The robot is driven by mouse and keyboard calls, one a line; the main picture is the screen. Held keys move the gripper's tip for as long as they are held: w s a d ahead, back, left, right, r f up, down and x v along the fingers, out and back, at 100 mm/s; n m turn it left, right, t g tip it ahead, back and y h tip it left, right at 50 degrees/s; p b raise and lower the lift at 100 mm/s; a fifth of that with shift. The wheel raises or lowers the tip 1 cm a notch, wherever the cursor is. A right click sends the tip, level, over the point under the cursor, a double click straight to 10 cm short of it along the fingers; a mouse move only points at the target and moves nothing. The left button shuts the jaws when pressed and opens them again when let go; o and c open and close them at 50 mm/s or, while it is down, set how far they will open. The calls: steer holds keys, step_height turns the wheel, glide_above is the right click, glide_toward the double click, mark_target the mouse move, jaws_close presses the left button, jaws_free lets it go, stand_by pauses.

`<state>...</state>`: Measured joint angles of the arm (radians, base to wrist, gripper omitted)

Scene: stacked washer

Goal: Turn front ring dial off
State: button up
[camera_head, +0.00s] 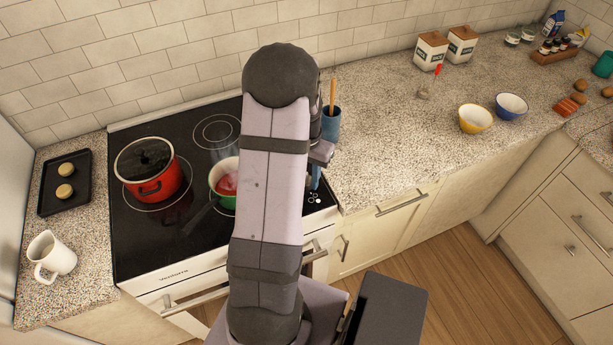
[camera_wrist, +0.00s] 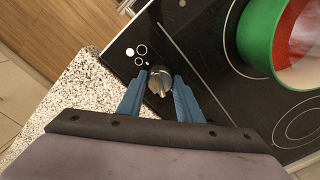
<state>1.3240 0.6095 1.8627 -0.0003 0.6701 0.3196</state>
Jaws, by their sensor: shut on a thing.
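The dial (camera_wrist: 160,82) is a small dark round knob with a lighter grip bar across its face, on the corner of the black cooktop (camera_wrist: 190,35). Ring markings are printed beside it. In the wrist view, the blue fingers of my gripper (camera_wrist: 160,92) stand one on each side of the dial and are shut on it. In the head view, my arm hides the dial, and only a bit of a blue finger (camera_head: 316,178) shows at the cooktop's front right corner.
A green pot (camera_wrist: 262,42) with red contents stands close to the dial. A lidded red pot (camera_head: 153,170) stands at the cooktop's left. A blue utensil holder (camera_head: 331,124) stands behind my arm. The granite counter (camera_head: 385,130) to the right has free room.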

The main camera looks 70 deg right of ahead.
steer(key=n, duration=0.5)
steer(key=shift+n, duration=0.3)
stand_by(0.4)
steer(key=o, duration=1)
steer(key=shift+o, duration=0.2)
steer(key=shift+r, duration=0.1)
steer(key=shift+r+b, duration=1.15)
steer(key=shift+r, duration=2.45)
